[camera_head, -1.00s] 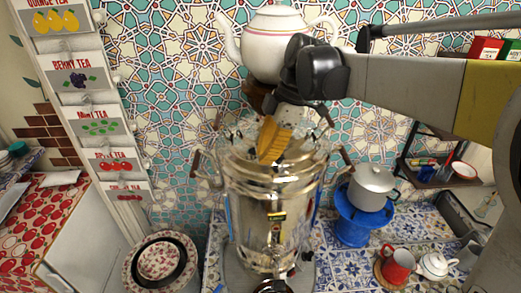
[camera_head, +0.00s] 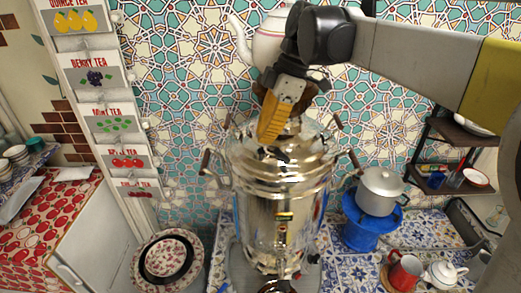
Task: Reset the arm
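My gripper (camera_head: 268,128) hangs at the end of my arm, in front of the tiled wall and just above the samovar's top in the picture. Its yellow-orange finger part points down and to the left. I cannot tell whether the fingers are open or shut, and no held object shows. The shiny metal samovar (camera_head: 280,215) stands upright on the tiled counter. A white teapot (camera_head: 268,45) is behind my arm at the top, partly hidden by it. I cannot tell whether my gripper touches the samovar.
A grey lidded pot (camera_head: 380,190) sits on a blue stand (camera_head: 362,232) to the right. A red mug (camera_head: 404,271) and a small white teapot (camera_head: 441,273) stand at lower right. Patterned bowls (camera_head: 167,258) are at lower left. A dark shelf (camera_head: 455,180) is on the right wall.

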